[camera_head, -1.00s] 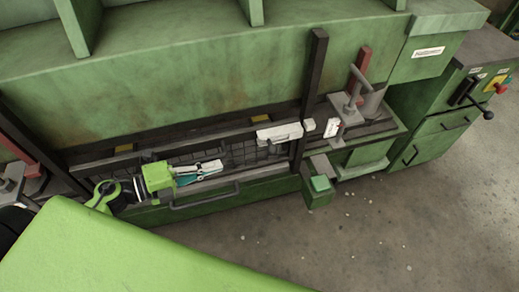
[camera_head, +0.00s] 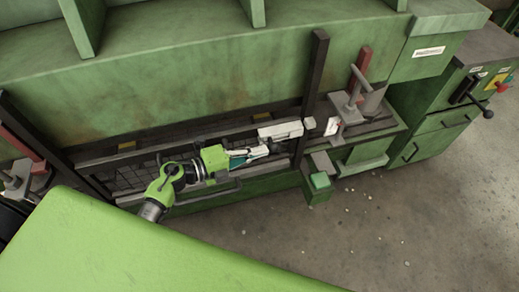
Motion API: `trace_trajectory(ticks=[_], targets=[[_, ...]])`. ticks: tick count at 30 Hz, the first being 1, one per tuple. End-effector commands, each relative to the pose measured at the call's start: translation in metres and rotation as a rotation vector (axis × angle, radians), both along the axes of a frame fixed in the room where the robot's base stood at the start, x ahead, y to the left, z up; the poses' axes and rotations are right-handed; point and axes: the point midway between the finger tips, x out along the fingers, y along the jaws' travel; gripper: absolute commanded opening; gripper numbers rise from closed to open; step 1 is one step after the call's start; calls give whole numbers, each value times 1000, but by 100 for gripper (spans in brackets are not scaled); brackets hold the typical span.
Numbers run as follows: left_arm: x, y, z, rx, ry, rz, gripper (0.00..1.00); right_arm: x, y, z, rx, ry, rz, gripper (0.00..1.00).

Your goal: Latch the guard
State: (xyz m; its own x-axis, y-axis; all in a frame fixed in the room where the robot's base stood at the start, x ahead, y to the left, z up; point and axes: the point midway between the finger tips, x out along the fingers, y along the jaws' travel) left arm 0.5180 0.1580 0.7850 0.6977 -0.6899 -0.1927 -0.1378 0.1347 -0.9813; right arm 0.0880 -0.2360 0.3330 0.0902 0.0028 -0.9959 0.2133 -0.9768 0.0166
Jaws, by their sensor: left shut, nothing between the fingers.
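The guard (camera_head: 133,183) is a dark mesh panel with a grey frame, low across the front of the green machine. A light grey latch bar (camera_head: 280,131) sits on its upper rail at the right, with a small pale block (camera_head: 310,123) just right of it beside the dark post. My left gripper (camera_head: 266,150) is shut and empty, pointing right. Its fingertips are just below the latch bar's left part; I cannot tell whether they touch it. My right gripper is not in view.
A dark upright post (camera_head: 315,80) stands right of the latch. A grey clamp (camera_head: 350,102) stands further right, and a green box (camera_head: 319,186) juts out below. A green cabinet (camera_head: 430,140) is at the right. Open concrete floor (camera_head: 400,230) lies in front.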

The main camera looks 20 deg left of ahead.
Motion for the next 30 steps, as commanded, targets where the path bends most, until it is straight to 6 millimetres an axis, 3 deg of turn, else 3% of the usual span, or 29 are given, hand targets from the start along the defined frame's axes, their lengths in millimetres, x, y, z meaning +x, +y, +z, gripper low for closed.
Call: trace_trajectory(ticks=[12, 21, 30], targets=[[3, -4, 0, 0, 0, -1, 0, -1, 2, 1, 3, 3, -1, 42], [27, -39, 1, -1, -2, -2, 0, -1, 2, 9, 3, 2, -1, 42], [28, -41, 0, -1, -2, 0, 0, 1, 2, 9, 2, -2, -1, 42]])
